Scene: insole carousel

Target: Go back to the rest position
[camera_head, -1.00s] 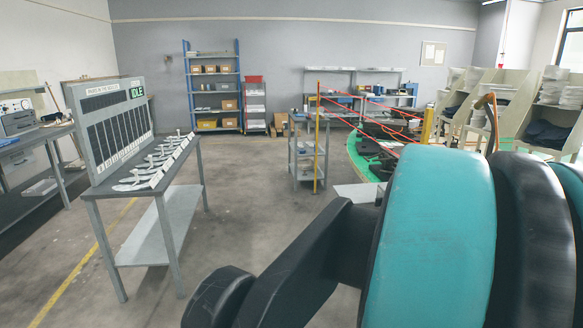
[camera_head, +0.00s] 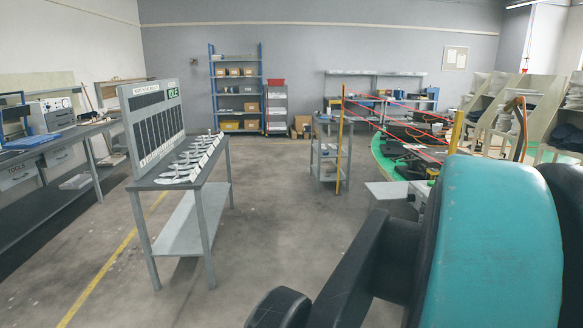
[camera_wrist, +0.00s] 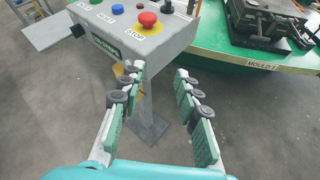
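My gripper (camera_wrist: 160,100) shows in the wrist view with its two fingers spread apart and nothing between them. It is open, in front of a grey control box (camera_wrist: 130,38) on a post. The box carries a red mushroom button (camera_wrist: 147,19) marked STOP, with a blue button (camera_wrist: 117,9) and a green button beside it. The fingers look apart from the box, though the exact gap is hard to tell. In the head view my teal and black arm fills the lower right, and the gripper is hidden.
A green carousel table (camera_wrist: 225,57) with a black mould (camera_wrist: 270,25) lies close on the right in the wrist view. A grey table (camera_head: 190,178) with insole shapes and an IDLE board (camera_head: 157,122) stands left. A grey cart (camera_head: 328,170) stands mid-room. The floor between them is clear.

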